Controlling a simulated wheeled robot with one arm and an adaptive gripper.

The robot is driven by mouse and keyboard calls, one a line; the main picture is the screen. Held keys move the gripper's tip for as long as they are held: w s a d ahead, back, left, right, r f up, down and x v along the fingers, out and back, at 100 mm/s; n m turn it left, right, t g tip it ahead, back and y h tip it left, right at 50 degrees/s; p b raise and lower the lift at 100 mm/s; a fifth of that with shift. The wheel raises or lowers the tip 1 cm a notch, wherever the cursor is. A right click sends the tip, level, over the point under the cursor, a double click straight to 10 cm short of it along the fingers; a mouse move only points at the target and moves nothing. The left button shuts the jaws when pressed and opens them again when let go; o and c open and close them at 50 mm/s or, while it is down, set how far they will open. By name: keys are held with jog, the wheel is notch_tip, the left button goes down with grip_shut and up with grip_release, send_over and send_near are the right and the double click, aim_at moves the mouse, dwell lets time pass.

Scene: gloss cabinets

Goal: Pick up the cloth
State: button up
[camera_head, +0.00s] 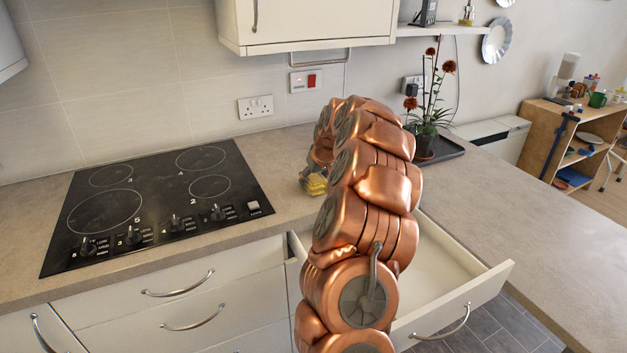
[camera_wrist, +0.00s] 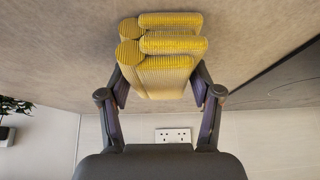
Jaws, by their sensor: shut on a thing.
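The cloth (camera_wrist: 165,48) is yellow and ribbed, folded or rolled into several thick layers. In the wrist view it sits between the two fingers of my gripper (camera_wrist: 160,86), which are shut on its near part. In the head view a small part of the cloth (camera_head: 316,186) shows at the left side of my copper arm, over the worktop. My arm hides most of the gripper and the rest of the cloth there. I cannot tell whether the cloth still touches the worktop.
A black hob (camera_head: 155,200) lies left of the cloth. An open, seemingly empty drawer (camera_head: 440,262) juts out below the worktop (camera_head: 500,205). A potted plant (camera_head: 425,142) on a dark tray stands behind at the right. The right worktop is clear.

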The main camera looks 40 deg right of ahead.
aim_at(314, 176)
jog(key=shift+r+b, duration=0.6)
jog(key=shift+r, duration=0.9)
jog(key=shift+s+r, duration=0.15)
jog(key=shift+r, duration=0.05)
jog(key=s+a+b, duration=0.1)
jog(key=s+b, duration=0.1)
jog(key=s, duration=0.5)
jog(key=s+a+r+b, duration=0.1)
jog(key=s, duration=0.7)
jog(key=shift+s+a+r+b, duration=0.25)
jog(key=shift+s+b, duration=0.05)
jog(key=shift+b, duration=0.1)
jog(key=o, duration=0.5)
jog(key=c, duration=0.4)
jog(key=shift+a, duration=0.1)
